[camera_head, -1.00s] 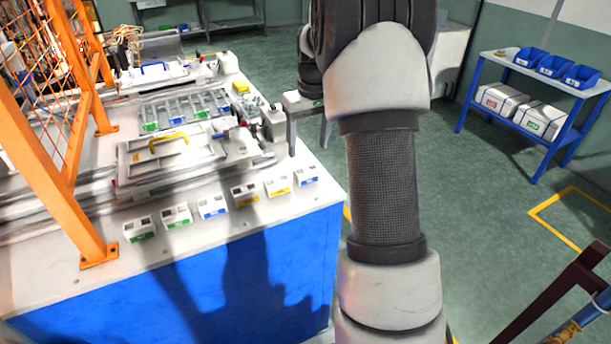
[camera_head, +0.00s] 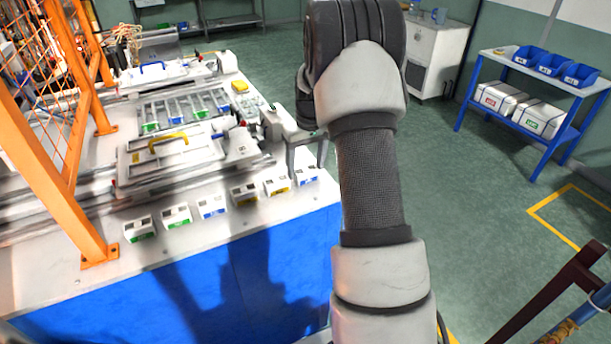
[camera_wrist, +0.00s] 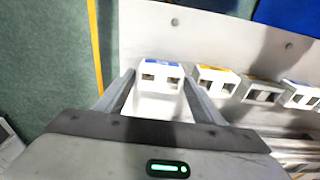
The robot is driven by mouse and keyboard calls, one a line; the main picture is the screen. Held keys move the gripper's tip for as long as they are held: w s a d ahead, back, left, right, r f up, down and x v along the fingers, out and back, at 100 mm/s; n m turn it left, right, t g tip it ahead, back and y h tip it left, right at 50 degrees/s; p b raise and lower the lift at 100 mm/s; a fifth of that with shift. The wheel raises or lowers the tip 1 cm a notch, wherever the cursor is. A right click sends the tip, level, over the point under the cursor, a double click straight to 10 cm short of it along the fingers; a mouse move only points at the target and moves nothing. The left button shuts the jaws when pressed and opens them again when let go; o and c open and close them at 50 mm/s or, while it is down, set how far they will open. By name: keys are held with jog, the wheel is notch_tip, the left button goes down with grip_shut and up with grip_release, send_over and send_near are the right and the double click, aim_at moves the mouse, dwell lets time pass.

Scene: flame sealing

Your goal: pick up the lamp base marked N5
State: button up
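A row of small white lamp bases stands along the front of the bench; their printed marks are too small to read, so I cannot tell which is N5. The right-end base (camera_head: 306,177) has a blue label; it also shows in the wrist view (camera_wrist: 160,76). My gripper (camera_wrist: 159,83) is open, with one finger on each side of this base and narrow gaps visible. In the head view my gripper (camera_head: 306,165) is at the same base, partly hiding its back. Beside it stand two yellow-labelled bases (camera_head: 277,187) (camera_head: 244,195).
Another blue-labelled base (camera_head: 212,207) and two green-labelled ones (camera_head: 176,217) (camera_head: 139,229) continue the row leftward. A fixture plate with a yellow handle (camera_head: 168,139) lies behind. An orange guard post (camera_head: 70,190) stands at left. A blue shelf table (camera_head: 545,75) is at right.

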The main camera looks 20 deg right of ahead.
jog(key=c, duration=0.8)
